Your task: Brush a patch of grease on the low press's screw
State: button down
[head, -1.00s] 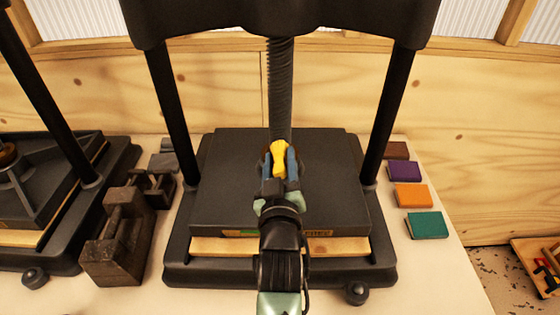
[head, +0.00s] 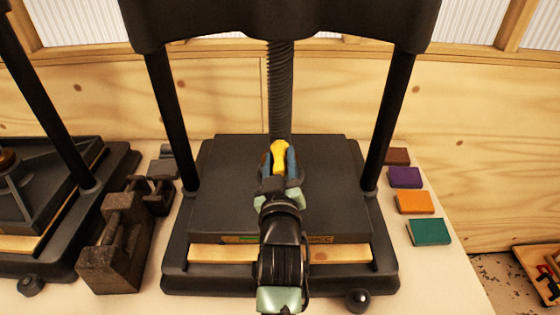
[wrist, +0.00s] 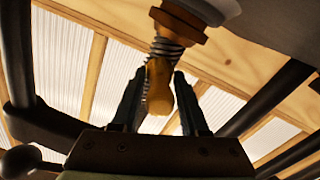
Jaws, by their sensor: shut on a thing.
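My gripper (head: 279,166) is shut on a yellow-handled brush (head: 280,157), in front of the middle press's dark threaded screw (head: 280,90). The wrist view shows the fingers (wrist: 160,85) on either side of the brush handle (wrist: 158,90), with the screw (wrist: 164,48) just beyond. The brush's bristles are hidden, and I cannot tell whether they touch the screw. No grease patch can be made out. The middle press (head: 350,215) has a dark plate lying low over a pale wooden layer.
Another press (head: 62,160) stands at the left, with dark iron weights (head: 115,250) between the two. Brown, purple, orange and green blocks (head: 428,231) line the table's right side. The press's posts (head: 390,115) flank my arm. A tool tray (head: 535,270) sits lower right.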

jog(key=shift+s+r+p, duration=0.1)
jog(key=shift+r+p, duration=1.1)
jog(key=shift+r, duration=0.45)
jog(key=shift+r+p, duration=3.5)
jog(key=shift+r, duration=1.15)
jog(key=shift+f+b, duration=5.25)
jog(key=shift+f, duration=1.15)
jog(key=shift+r+p, duration=4.95)
jog(key=shift+r, duration=1.45)
notch_tip(320, 180, down, 3)
jog(key=b, duration=0.3)
jog(key=shift+f, duration=0.15)
jog(key=shift+f+b, duration=3.6)
jog(key=shift+f, duration=1.1)
